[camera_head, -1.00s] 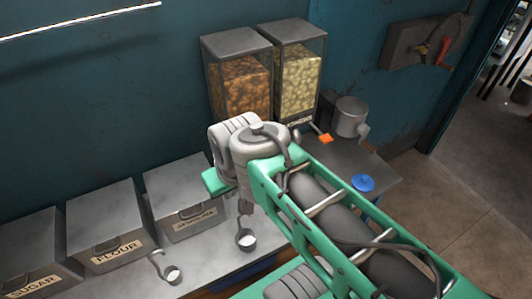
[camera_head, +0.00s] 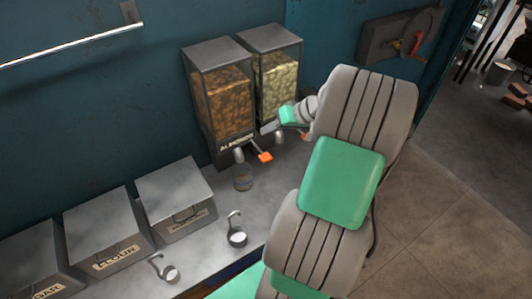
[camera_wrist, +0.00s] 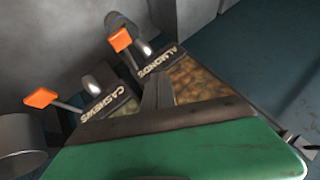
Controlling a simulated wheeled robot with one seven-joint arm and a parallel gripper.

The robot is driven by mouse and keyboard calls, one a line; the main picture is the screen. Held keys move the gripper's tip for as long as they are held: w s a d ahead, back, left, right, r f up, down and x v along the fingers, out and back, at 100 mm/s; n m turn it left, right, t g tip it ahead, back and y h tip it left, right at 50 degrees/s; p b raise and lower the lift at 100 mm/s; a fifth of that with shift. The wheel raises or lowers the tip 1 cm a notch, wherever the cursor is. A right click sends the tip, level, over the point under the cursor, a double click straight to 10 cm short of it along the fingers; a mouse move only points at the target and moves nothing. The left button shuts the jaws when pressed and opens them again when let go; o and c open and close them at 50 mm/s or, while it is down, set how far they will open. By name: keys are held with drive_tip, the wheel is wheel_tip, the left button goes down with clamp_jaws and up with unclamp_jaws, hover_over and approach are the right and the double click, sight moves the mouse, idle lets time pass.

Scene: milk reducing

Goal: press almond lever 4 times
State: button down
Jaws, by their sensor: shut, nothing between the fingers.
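The almond dispenser (camera_head: 222,103), filled with brown nuts, stands against the wall, left of the cashew dispenser (camera_head: 278,84) with pale nuts. The almond lever (camera_head: 264,157) has an orange tip and sticks out from the dispenser front. In the wrist view the almond lever (camera_wrist: 120,40) is beyond my gripper, and the cashew lever (camera_wrist: 40,97) is at left. My gripper (camera_wrist: 158,88) is shut and empty, apart from both levers in that view. In the head view my arm mostly hides the gripper beside the cashew dispenser.
Metal bins, one labelled flour (camera_head: 110,235), line the counter at left. Two small scoops (camera_head: 237,237) lie in front of them. A grey metal pot (camera_wrist: 20,140) shows at the left of the wrist view. Counter around the jar is clear.

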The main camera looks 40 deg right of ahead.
sight(265, 157)
wheel_tip(265, 157, down, 9)
drive_tip(key=b, duration=0.6)
drive_tip(key=shift+r+b, duration=0.1)
drive_tip(key=shift+b, duration=0.3)
drive_tip(key=shift+a, duration=0.1)
idle(1.5)
drive_tip(key=shift+f+b, duration=0.3)
drive_tip(key=shift+f, duration=0.1)
drive_tip(key=shift+f+b, duration=0.85)
drive_tip(key=shift+f, duration=0.5)
idle(0.9)
drive_tip(key=shift+r, duration=0.15)
drive_tip(key=shift+r+p, duration=1.35)
drive_tip(key=shift+r, duration=0.25)
drive_tip(key=shift+r, duration=0.1)
drive_tip(key=shift+r+p, duration=1.95)
drive_tip(key=shift+r, duration=0.45)
